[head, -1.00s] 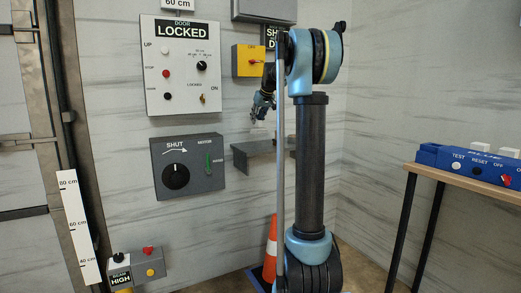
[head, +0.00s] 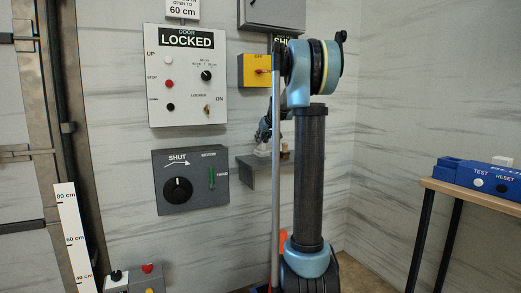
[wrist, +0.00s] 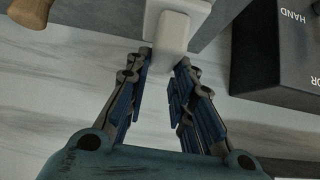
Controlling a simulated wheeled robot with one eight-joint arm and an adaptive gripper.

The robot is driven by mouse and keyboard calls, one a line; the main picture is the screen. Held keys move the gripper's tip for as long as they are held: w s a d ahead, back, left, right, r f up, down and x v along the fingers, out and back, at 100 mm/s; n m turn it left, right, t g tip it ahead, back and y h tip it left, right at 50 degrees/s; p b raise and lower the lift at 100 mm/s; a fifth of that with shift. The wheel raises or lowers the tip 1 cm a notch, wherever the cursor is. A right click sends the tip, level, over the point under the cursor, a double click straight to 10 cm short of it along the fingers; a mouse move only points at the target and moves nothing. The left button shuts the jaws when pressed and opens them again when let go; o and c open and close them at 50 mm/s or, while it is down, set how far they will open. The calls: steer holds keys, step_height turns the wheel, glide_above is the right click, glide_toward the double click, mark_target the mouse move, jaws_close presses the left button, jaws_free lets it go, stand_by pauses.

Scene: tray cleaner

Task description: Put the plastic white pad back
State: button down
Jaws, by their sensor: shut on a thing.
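The plastic white pad (wrist: 172,28) is at the top middle of the wrist view, at the grey shelf (wrist: 215,12). My gripper (wrist: 166,62) is shut on the pad's narrow near end, with one finger on each side. In the head view my gripper (head: 264,134) is just above the wall shelf (head: 258,175), partly hidden behind my arm. The pad looks to be on or just over the shelf; whether it touches cannot be told.
A wooden-handled thing (wrist: 32,10) lies on the shelf to the left in the wrist view. The grey SHUT motor box (head: 190,182) is close by on the wall. The LOCKED door panel (head: 187,85) and a yellow switch box (head: 254,70) hang above. A table (head: 470,192) stands at the right.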

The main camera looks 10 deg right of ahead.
mark_target(263, 143)
steer(key=shift+f, duration=1.75)
steer(key=c, duration=1.3)
jaws_free()
steer(key=shift+c, duration=0.2)
steer(key=v, duration=1.2)
steer(key=shift+s, duration=0.1)
steer(key=s+a+f+g, duration=0.1)
steer(key=s+f, duration=0.3)
steer(key=s, duration=0.4)
steer(key=s+a+f+m+g, duration=0.1)
steer(key=s+a+f, duration=0.1)
steer(key=s+f, duration=0.5)
steer(key=s+a+f+g, duration=0.1)
steer(key=s+f+g, duration=0.1)
steer(key=s, duration=0.8)
steer(key=s+d+f+m+g+h, duration=0.1)
steer(key=s+f+m+g+h, duration=0.1)
steer(key=s+f, duration=1.7)
steer(key=s, duration=0.4)
steer(key=shift+g+h, duration=0.4)
